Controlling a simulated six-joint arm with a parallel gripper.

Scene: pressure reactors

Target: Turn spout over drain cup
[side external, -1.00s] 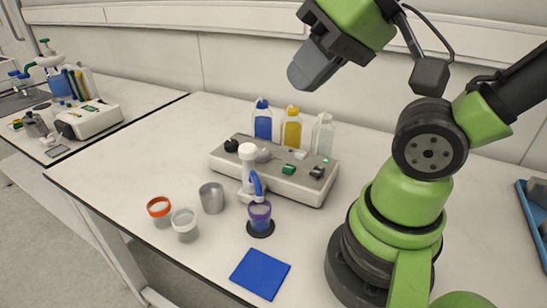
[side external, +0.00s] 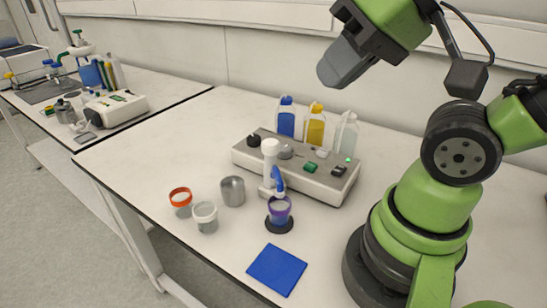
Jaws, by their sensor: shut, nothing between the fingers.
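A white upright column (side external: 270,156) stands at the front of a grey control box. A blue spout (side external: 278,180) comes off its lower part and points down. A clear cup with purple contents (side external: 279,211) stands upright on a black round base (side external: 279,226), just under the spout's tip in this view. I cannot tell whether the spout touches the cup or is exactly centred over it. My gripper (side external: 343,64) is shut and empty, high up behind and to the right of the spout, well apart from it.
The control box (side external: 318,185) has knobs and a green light. Blue, yellow and clear bottles (side external: 316,128) stand behind it. A metal beaker (side external: 232,191), an orange-rimmed cup (side external: 181,201) and a white-rimmed cup (side external: 205,217) stand left. A blue mat (side external: 277,269) lies in front.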

